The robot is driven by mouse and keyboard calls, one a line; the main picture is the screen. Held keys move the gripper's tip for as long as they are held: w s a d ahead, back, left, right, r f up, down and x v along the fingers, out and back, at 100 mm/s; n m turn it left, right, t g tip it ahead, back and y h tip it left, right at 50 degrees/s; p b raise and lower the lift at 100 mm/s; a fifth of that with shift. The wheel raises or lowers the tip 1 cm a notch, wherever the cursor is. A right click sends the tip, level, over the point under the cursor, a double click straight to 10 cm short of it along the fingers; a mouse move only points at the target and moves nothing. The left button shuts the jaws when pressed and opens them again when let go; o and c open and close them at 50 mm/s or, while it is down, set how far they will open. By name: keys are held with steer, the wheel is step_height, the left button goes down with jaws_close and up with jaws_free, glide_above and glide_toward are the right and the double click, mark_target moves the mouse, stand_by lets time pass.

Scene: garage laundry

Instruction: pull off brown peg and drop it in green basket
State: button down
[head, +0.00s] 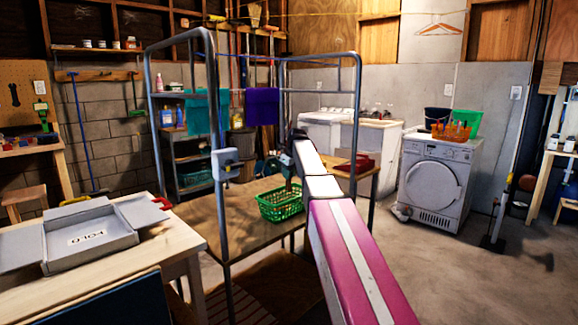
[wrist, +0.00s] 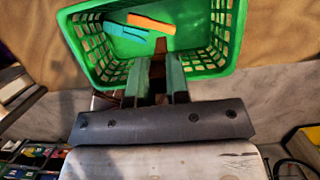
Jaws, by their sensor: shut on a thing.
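The green basket (head: 281,206) stands on the wooden table in the middle of the head view. In the wrist view the basket (wrist: 88,50) fills the top, with a teal peg (wrist: 122,31) and an orange peg (wrist: 151,23) inside. My gripper (wrist: 157,84) is shut on a brown peg (wrist: 159,62), held upright between the two green fingers, its tip over the basket's interior. In the head view my gripper (head: 288,178) is at the basket's back right side; the peg is hard to make out there.
A metal frame (head: 217,110) rises around the table, with a teal cloth (head: 207,113) and a purple cloth (head: 262,107) hanging from it. A red object (head: 355,165) lies at the table's right. A grey open box (head: 92,236) sits on a table at left.

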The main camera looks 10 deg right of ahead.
mark_target(290, 181)
steer(key=shift+f, duration=2.9)
steer(key=c, duration=1)
jaws_free()
steer(key=shift+c, duration=0.2)
steer(key=v, duration=1)
steer(key=shift+r, duration=0.4)
steer(key=shift+s+d, duration=0.1)
steer(key=shift+s, duration=0.1)
